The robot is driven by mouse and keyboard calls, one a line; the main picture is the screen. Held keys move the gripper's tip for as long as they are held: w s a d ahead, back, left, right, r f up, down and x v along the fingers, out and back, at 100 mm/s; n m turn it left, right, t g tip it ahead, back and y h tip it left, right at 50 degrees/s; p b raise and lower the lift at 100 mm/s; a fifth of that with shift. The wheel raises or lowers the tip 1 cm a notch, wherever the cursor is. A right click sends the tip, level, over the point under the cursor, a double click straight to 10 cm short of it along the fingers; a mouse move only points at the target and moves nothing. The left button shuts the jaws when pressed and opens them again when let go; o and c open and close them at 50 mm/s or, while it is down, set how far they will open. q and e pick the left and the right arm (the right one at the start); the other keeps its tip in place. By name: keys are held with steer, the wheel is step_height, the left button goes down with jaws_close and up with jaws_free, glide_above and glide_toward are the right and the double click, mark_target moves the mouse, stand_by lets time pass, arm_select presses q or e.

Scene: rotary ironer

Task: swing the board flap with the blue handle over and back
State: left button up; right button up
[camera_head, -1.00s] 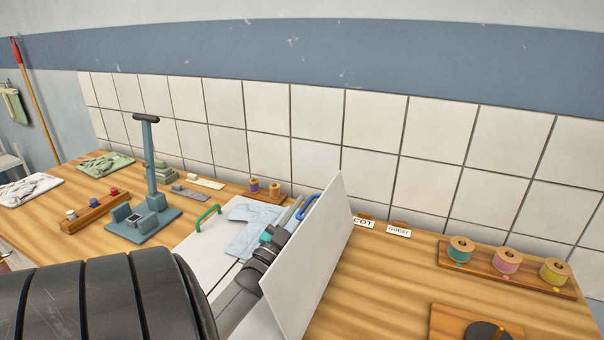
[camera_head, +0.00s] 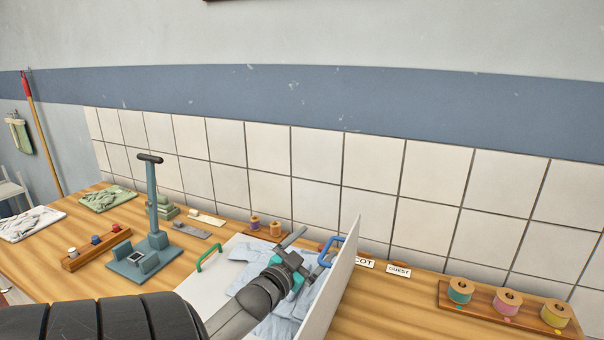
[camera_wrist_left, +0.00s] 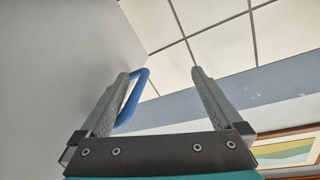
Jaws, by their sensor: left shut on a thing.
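The white board flap (camera_head: 340,285) stands up steeply on the right side of the folding board and shows nearly edge-on in the head view. Its blue handle (camera_head: 325,251) is on the side facing my arm. In the left wrist view the blue handle (camera_wrist_left: 133,100) shows against the left finger, and the flap's white face (camera_wrist_left: 60,70) fills the left. My right gripper is not in view.
A light-blue folded cloth (camera_head: 250,250) lies on the board, partly behind my arm. A green handle (camera_head: 209,256) is at the board's left. A blue-grey press stand (camera_head: 151,210) stands further left. A spool rack (camera_head: 510,308) and label cards (camera_head: 399,270) are right of the flap.

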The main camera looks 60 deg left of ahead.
arm_select(q)
step_height(320, 180, up, 18)
steer(key=s+a+t+y, duration=0.1)
steer(key=s+a+t, duration=0.1)
steer(key=t, duration=0.1)
steer(key=shift+r+t+y, duration=0.2)
steer(key=shift+t+y, duration=0.2)
steer(key=f+g, duration=0.1)
steer(key=f, duration=0.4)
steer(key=w+d+f+g+h, duration=0.1)
steer(key=f, duration=0.5)
steer(key=w+d+f+g+h, duration=0.1)
steer(key=f, duration=0.5)
steer(key=shift+w+d+f+g, duration=0.15)
steer(key=shift+w+d+g, duration=0.1)
steer(key=shift+g, duration=0.15)
steer(key=c, duration=0.5)
steer(key=shift+o, duration=0.2)
steer(key=s+d+f+p, duration=0.1)
steer(key=s+d+f, duration=0.1)
steer(key=s, duration=0.6)
steer(key=s+d+f+p, duration=0.2)
steer(key=s+d+f, duration=0.1)
steer(key=s, duration=0.5)
steer(key=shift+s+f, duration=0.15)
steer(key=shift+f, duration=0.55)
steer(key=shift+d, duration=0.1)
steer(key=shift+p, duration=0.35)
